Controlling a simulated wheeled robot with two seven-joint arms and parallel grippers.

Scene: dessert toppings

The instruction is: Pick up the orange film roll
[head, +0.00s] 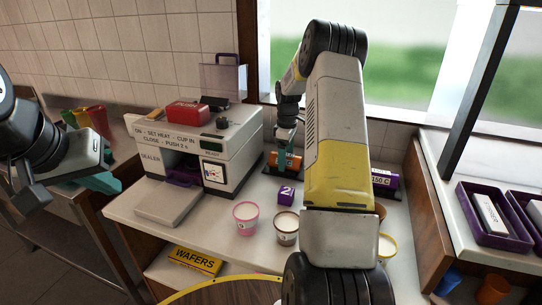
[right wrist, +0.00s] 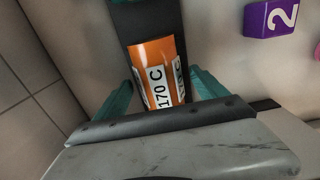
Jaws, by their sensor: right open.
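The orange film roll (head: 291,160) lies on a dark holder at the back of the counter, right of the sealer. In the right wrist view the roll (right wrist: 152,55) shows a white label reading "170 C". My right gripper (head: 286,150) is over the roll. In the right wrist view its teal fingers (right wrist: 162,82) are apart, one on each side of the roll; I cannot tell whether they touch it.
The sealer (head: 231,153) stands left of the roll, with a red block (head: 188,113) on top. A purple "2" block (head: 286,194) and several cups, including a pink one (head: 246,217), are in front. A purple roll (head: 385,180) lies right, partly behind my right arm.

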